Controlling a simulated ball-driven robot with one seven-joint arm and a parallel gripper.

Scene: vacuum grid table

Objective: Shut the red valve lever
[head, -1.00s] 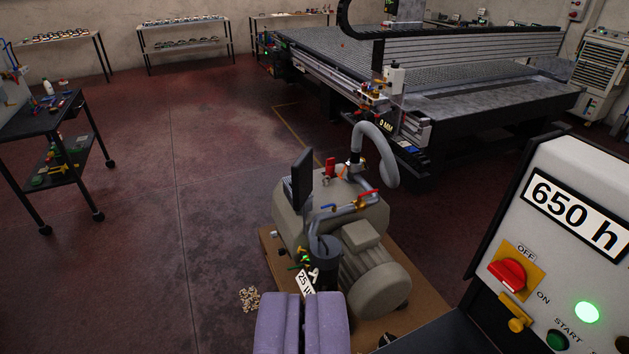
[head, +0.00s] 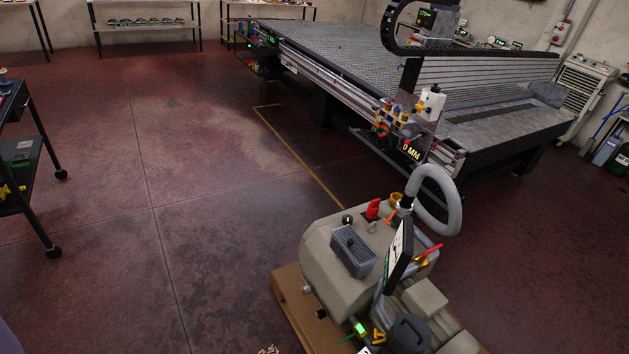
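A red lever (head: 433,250) sits on a small brass-coloured valve (head: 422,263) on the grey pipework of the beige vacuum pump (head: 335,243). It slants up to the right, just right of the pump's tilted dark panel (head: 399,256). The panel hides part of the pipework. A second red part (head: 373,209) stands upright on top of the pump. Only a purple sliver at the bottom left edge, apparently my gripper (head: 8,340), is in view. It is well left of the pump, and its fingertips are out of the picture.
The pump stands on a wooden base (head: 291,291). A thick grey hose (head: 444,204) arches above it. The large grid table (head: 345,62) lies behind. A black trolley (head: 24,190) stands at the left.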

